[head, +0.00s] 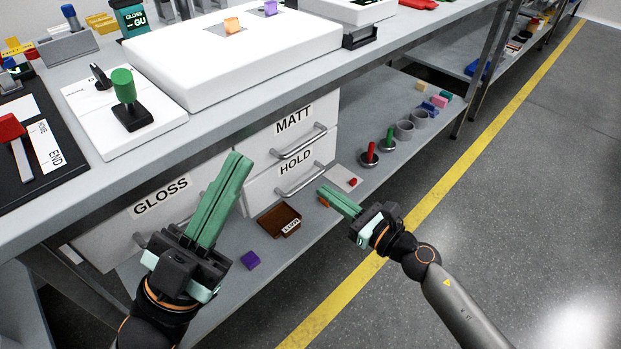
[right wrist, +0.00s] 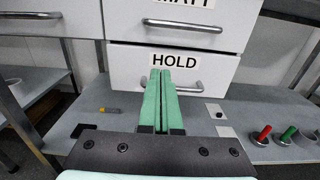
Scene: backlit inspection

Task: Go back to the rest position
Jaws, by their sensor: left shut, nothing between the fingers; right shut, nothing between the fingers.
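My left gripper (head: 236,160) has green fingers that are pressed together and empty. It is in front of the bench, over the drawer labelled GLOSS (head: 160,197) in the head view. My right gripper (head: 324,191) also has its green fingers together with nothing between them. It is in front of the lower shelf, close to the drawer labelled HOLD (head: 296,163). In the right wrist view, its fingers (right wrist: 162,72) point toward the HOLD drawer (right wrist: 130,66) and cover part of its handle. I cannot tell if they touch it.
The bench top holds a white light box (head: 200,75) and a green-knobbed stand (head: 125,95). The lower shelf (head: 330,215) carries a brown tray (head: 279,220), a purple block (head: 250,260) and red and green pegs (head: 370,152). The floor right of the yellow line (head: 480,135) is clear.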

